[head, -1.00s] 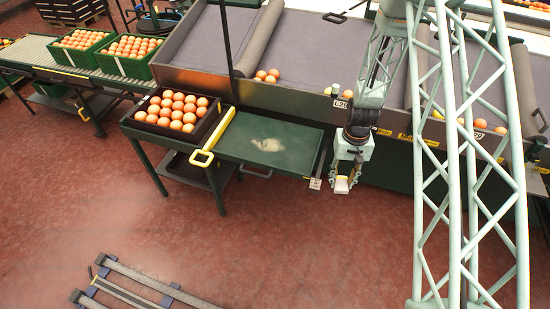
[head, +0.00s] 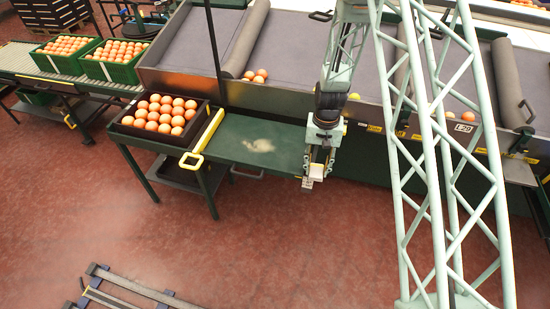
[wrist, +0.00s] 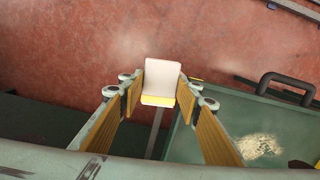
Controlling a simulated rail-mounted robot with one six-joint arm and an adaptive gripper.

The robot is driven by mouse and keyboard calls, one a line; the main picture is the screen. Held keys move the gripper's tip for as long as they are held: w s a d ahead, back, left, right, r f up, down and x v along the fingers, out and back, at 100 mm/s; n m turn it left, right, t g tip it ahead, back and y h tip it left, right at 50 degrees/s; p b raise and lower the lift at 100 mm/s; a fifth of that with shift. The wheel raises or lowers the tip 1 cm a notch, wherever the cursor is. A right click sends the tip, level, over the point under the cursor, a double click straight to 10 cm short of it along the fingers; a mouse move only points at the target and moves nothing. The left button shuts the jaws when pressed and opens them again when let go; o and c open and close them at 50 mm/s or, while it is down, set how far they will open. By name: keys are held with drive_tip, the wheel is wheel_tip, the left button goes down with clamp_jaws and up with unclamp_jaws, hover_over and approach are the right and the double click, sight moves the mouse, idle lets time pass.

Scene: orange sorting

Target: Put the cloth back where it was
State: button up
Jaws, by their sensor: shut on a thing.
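The cloth (wrist: 160,78) is a small, pale, folded pad with a yellow lower edge. In the wrist view it sits between my fingers; it also shows in the head view (head: 316,171). My gripper (wrist: 158,92) is shut on it, with a yellow-padded finger at each side. In the head view my gripper (head: 317,168) hangs at the right end of the green table (head: 225,140). A grey bar (wrist: 155,132) along the table's end shows below the cloth in the wrist view. I cannot tell whether the cloth touches it.
A pale smudge (head: 259,145) marks the green tabletop. A dark crate of oranges (head: 152,133) stands at its left, beside a yellow-handled bar (head: 205,138). Grey sorting belts (head: 285,55) lie behind. A black handle (wrist: 287,86) sticks out from the table front.

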drive_tip(key=shift+m, duration=0.5)
drive_tip(key=a, duration=0.1)
drive_tip(key=w+a+r, duration=0.1)
drive_tip(key=a, duration=0.2)
drive_tip(key=shift+w+a+r+b, duration=0.3)
drive_tip(key=shift+w+a+b, duration=0.05)
drive_tip(key=shift+w, duration=0.05)
drive_tip(key=b, duration=0.2)
hover_over(275, 156)
drive_tip(key=shift+s+d+f, duration=0.25)
drive_tip(key=shift+d+f, duration=0.1)
drive_tip(key=shift+f, duration=0.35)
drive_tip(key=shift+w+a+f, duration=0.1)
drive_tip(key=shift+w+a, duration=0.2)
drive_tip(key=shift+a, duration=0.05)
drive_tip(key=shift+f, duration=1.75)
drive_tip(key=shift+f+b, duration=0.1)
drive_tip(key=shift+b, duration=0.2)
